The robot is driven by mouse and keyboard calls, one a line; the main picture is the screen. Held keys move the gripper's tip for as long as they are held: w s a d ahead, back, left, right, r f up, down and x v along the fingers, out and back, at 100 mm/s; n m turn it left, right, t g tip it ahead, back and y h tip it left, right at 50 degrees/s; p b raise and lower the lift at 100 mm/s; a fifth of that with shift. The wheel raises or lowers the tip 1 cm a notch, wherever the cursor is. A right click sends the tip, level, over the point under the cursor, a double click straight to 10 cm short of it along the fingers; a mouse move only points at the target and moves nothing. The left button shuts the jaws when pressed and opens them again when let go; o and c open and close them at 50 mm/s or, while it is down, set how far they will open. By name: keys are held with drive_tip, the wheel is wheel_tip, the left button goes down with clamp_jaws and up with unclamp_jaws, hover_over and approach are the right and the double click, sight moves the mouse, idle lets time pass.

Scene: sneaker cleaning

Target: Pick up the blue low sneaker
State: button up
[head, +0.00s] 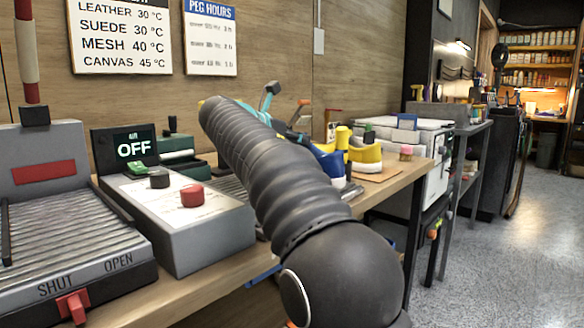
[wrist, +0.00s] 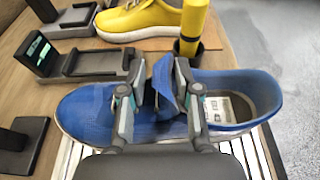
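The blue low sneaker (wrist: 90,115) lies on a slatted rack in the wrist view, toe to the left and open collar to the right. A pale label shows inside it. My gripper (wrist: 160,75) is over its middle, with one finger on each side of the raised blue tongue. The fingers are spread, with a gap between them; I cannot tell whether they touch the shoe. In the head view part of the blue sneaker (head: 330,166) shows behind my arm, which hides the rest and most of the gripper.
A yellow sneaker (wrist: 140,20) and a yellow post (wrist: 193,28) stand just beyond the blue shoe. Dark stands (wrist: 90,65) are beside it. A control box reading OFF (head: 180,215) and a ribbed press (head: 70,220) are at left. Floor is open at right.

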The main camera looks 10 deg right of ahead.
clamp_jaws()
wheel_tip(320, 180, up, 10)
drive_tip(key=p, duration=0.5)
